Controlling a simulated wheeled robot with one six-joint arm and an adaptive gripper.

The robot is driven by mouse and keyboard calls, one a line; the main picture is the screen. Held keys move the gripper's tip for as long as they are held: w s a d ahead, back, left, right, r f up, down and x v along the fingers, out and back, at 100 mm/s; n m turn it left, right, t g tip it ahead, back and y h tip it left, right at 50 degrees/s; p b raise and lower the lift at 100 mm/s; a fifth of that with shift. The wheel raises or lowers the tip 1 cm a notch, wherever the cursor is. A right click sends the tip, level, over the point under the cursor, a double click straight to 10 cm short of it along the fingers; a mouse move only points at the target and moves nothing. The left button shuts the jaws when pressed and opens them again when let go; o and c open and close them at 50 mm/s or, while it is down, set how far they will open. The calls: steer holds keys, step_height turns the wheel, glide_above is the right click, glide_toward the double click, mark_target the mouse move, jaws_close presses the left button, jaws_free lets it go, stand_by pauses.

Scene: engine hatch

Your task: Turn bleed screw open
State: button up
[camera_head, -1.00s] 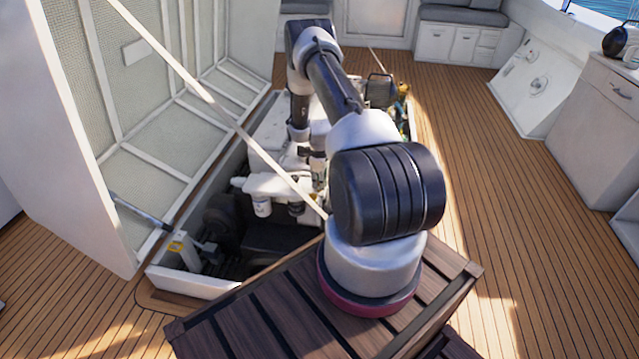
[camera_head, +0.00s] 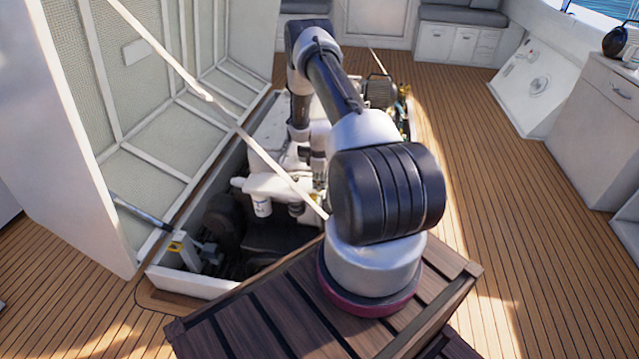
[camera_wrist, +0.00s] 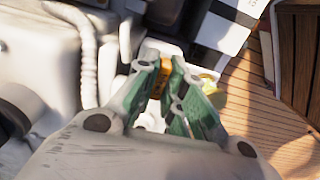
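In the wrist view, my gripper (camera_wrist: 163,60) shows two green-padded fingers that slant in toward each other, with a narrow gap between the tips. A small orange-yellow part (camera_wrist: 159,88) shows in that gap. I cannot tell whether the fingers touch it or whether it lies behind them, and I cannot make out a bleed screw for certain. In the head view, my arm reaches over the open engine hatch (camera_head: 190,286), and my gripper is not clearly visible there. The white engine (camera_head: 274,186) is partly hidden behind my arm.
The hatch lid (camera_head: 125,140) stands raised at the left. A pale diagonal bar (camera_head: 245,140) crosses above the hatch. White engine parts and a hose (camera_wrist: 88,55) lie close to my gripper in the wrist view. The wooden deck (camera_head: 490,200) at the right is clear.

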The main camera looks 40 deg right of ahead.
steer(key=shift+o, duration=0.5)
steer(key=shift+r, duration=0.15)
step_height(320, 180, up, 12)
